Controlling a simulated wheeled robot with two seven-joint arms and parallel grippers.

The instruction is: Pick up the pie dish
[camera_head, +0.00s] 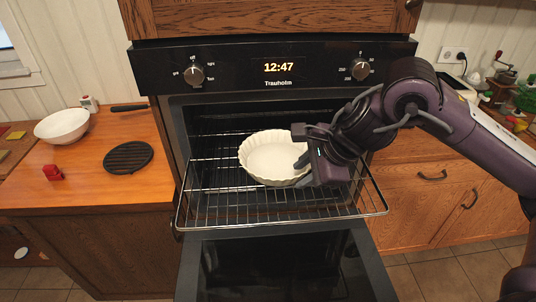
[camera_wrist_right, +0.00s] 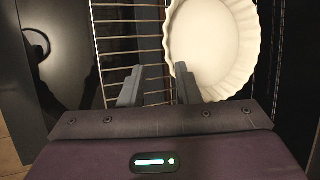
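The white pie dish (camera_head: 270,157) with a fluted rim rests on the pulled-out oven rack (camera_head: 235,205). My right gripper (camera_head: 300,147) reaches in from the right and is at the dish's right rim. In the right wrist view, its fingers (camera_wrist_right: 158,83) are spread apart. One finger overlaps the pie dish (camera_wrist_right: 212,45) near its rim and the other is over the rack wires (camera_wrist_right: 130,45). The near rim is partly hidden behind the finger, and I cannot tell whether they touch. My left gripper is not in view.
The oven door (camera_head: 275,268) hangs open below the rack. On the left counter are a white bowl (camera_head: 62,125), a black round trivet (camera_head: 128,157) and a small red object (camera_head: 53,172). Wooden cabinets (camera_head: 425,200) stand to the right.

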